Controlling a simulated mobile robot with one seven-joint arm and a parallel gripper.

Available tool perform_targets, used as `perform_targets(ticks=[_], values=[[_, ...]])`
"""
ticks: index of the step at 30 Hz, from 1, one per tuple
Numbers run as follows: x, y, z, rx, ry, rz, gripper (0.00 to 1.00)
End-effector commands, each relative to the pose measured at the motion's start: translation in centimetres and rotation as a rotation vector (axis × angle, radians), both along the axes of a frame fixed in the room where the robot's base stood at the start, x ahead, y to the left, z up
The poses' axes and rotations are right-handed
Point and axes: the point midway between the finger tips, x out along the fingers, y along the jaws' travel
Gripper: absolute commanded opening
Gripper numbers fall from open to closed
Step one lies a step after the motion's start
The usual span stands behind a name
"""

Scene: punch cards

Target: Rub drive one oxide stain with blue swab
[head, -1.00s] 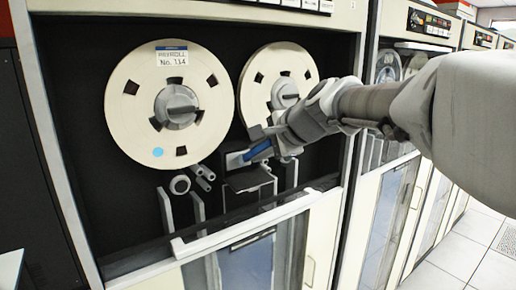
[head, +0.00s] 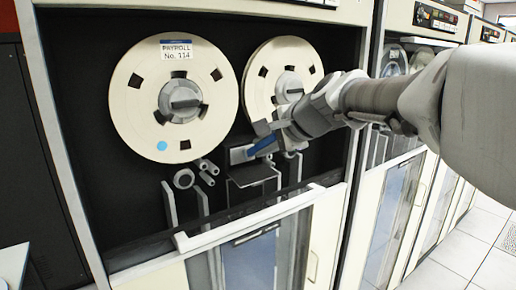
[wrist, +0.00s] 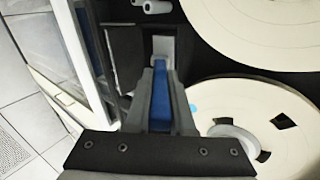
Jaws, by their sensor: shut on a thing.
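My gripper (head: 272,138) is shut on the blue swab (head: 262,145), in front of the tape drive's head block (head: 240,154) below and between the two reels. In the wrist view the blue swab (wrist: 160,106) lies between the two fingers (wrist: 160,85), its far end pointing at a pale grey block (wrist: 163,46). I cannot tell whether the tip touches the block. No oxide stain can be made out; the gripper and swab may hide it.
The payroll reel (head: 140,105) is at the left, and a second reel (head: 258,85) is partly behind my arm. Guide rollers (head: 184,178) sit left of the head block. The glass door's white top edge (head: 250,217) crosses below. More drives (head: 405,185) stand at the right.

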Motion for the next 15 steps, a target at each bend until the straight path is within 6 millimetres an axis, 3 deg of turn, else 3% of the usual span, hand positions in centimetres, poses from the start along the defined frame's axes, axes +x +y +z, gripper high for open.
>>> perform_targets(ticks=[15], values=[[1.5,-2.4,0.0,0.000,-0.002,-0.001,0.00]])
